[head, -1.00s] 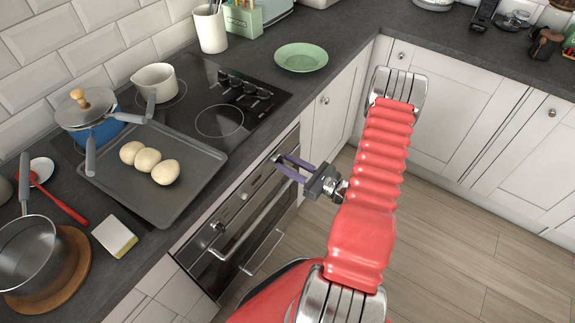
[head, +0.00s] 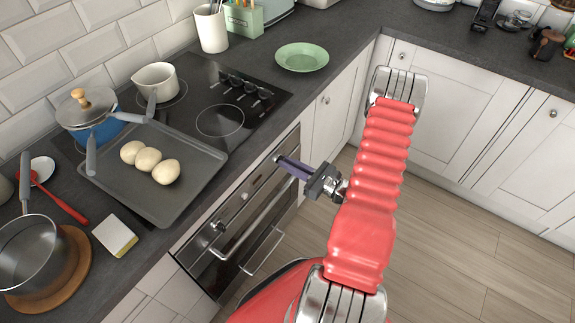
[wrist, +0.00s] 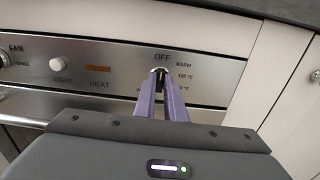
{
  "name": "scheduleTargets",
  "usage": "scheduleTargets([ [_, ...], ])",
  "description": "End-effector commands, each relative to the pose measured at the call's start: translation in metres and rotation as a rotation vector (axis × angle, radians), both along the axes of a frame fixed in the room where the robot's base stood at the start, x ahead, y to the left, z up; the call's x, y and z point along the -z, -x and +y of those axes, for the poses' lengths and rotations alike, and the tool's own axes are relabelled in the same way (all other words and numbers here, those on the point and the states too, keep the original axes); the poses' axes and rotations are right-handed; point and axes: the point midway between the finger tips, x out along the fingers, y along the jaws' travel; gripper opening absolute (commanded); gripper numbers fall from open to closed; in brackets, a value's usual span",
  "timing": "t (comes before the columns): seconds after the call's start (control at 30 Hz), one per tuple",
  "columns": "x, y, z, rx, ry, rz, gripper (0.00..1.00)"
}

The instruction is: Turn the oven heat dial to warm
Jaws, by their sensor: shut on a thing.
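The oven (head: 240,235) is a steel-and-black front below the counter. Its heat dial (wrist: 160,71) sits at the right end of the control panel, mostly hidden behind my fingers. OFF is printed above the dial, and WARM and temperature marks run down its right side. My gripper (head: 281,160) reaches the panel from the right, its purple fingers closed together on the dial. In the wrist view the fingers (wrist: 162,80) meet at the dial just under OFF. Which mark the dial points to is hard to tell.
The panel also holds a light button (wrist: 57,64), an orange indicator (wrist: 97,69) and a fan-side knob (wrist: 4,60). The oven handle bar (wrist: 30,106) runs below. A baking tray (head: 200,168) with bread rolls is on the counter above. The floor in front is clear.

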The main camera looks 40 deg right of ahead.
Motion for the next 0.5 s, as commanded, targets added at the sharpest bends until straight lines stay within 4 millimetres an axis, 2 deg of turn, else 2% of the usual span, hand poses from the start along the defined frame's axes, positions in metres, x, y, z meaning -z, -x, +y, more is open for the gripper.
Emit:
scheduleTargets([
  [0.27,0.0011,0.0017,0.0016,-0.004,-0.106,0.037,0.0],
  [0.5,0.0015,0.0015,0.001,-0.003,-0.269,0.095,0.0],
])
